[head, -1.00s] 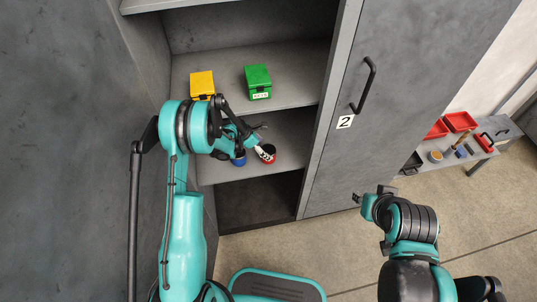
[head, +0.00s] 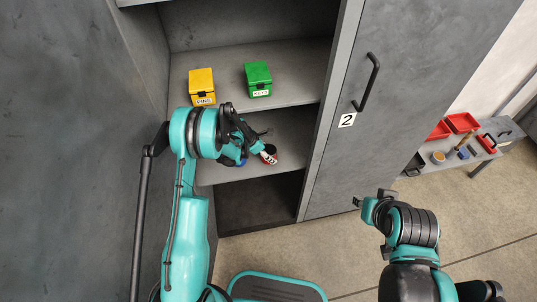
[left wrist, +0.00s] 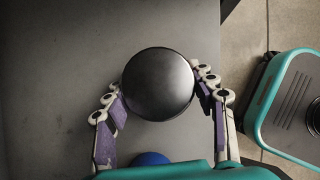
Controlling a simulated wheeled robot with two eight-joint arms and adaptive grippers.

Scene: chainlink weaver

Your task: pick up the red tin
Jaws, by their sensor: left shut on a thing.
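The red tin (head: 268,158) stands on the middle shelf of the open locker, partly hidden by my gripper in the head view. Its dark round top (left wrist: 159,83) fills the space between the fingers in the left wrist view. My left gripper (head: 262,146) is shut on it, with one finger on each side. I cannot tell whether the tin is still touching the shelf. My right gripper (head: 372,199) hangs in front of the locker door, away from the tin; its finger opening is unclear.
A blue thing (left wrist: 151,158) is close beside the tin, mostly hidden in the head view. A yellow box (head: 202,84) and a green box (head: 258,77) stand on the shelf above. The locker door (head: 405,110) is at right. A bench (head: 455,163) with red trays stands farther right.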

